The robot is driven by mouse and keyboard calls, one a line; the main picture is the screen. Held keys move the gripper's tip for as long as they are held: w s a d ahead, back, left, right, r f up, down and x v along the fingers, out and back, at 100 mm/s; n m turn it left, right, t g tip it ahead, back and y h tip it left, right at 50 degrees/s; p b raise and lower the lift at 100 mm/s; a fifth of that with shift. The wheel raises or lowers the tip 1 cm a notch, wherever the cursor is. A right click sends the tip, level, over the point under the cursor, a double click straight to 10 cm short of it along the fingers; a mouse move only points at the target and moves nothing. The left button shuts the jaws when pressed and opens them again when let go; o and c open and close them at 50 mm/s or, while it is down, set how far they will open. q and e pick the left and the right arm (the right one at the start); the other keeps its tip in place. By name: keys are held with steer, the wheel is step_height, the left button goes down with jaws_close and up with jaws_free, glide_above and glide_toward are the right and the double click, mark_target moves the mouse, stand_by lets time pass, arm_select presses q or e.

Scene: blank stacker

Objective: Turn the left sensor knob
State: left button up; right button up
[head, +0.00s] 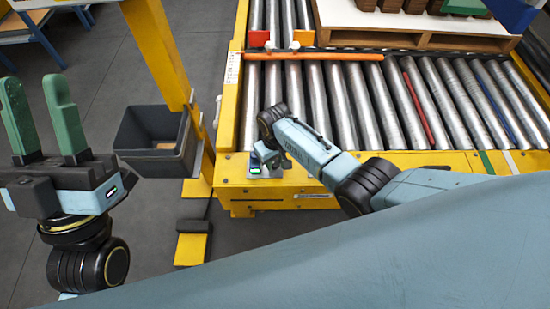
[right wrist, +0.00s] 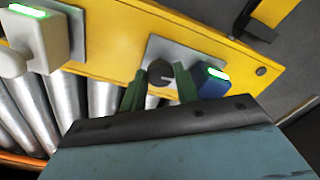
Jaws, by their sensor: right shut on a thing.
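The left sensor knob (right wrist: 161,72) is a dark round knob on a grey plate (right wrist: 180,52) at the end of the yellow conveyor frame. Beside it is a blue sensor box (right wrist: 212,82) with a lit green strip; its green light also shows in the head view (head: 255,170). My right gripper (right wrist: 160,82) has its green fingers on either side of the knob, shut on it. In the head view the knob and these fingertips are hidden by my arm. My left gripper (head: 38,92) is open and empty, fingers up, over the floor at the left.
A pale sensor box (right wrist: 35,42) with a green light sits farther along the yellow frame (head: 450,160). Metal rollers (head: 350,105) lie behind, crossed by an orange bar (head: 320,56). A dark grey bin (head: 150,165) and yellow post (head: 155,45) stand left of the conveyor.

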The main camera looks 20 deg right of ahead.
steer(key=m+p, duration=0.1)
steer(key=m, duration=0.2)
steer(key=shift+r+p, duration=0.1)
steer(key=shift+p, duration=0.3)
steer(key=shift+m+p, duration=0.35)
steer(key=shift+m, duration=0.65)
steer(key=m, duration=0.2)
steer(key=shift+m+p, duration=0.3)
steer(key=shift+m, duration=1.9)
steer(key=m, duration=0.2)
steer(key=shift+m+p, duration=0.3)
steer(key=shift+m, duration=0.1)
steer(key=m, duration=0.3)
arm_select(q)
steer(key=w+f+g+y, duration=0.1)
steer(key=w+f+g, duration=0.3)
steer(key=g, duration=0.2)
steer(key=shift+w+d+f+y, duration=0.2)
steer(key=shift+w+d+y, duration=0.05)
steer(key=shift+d+y, duration=0.2)
arm_select(e)
steer(key=shift+m, duration=1.4)
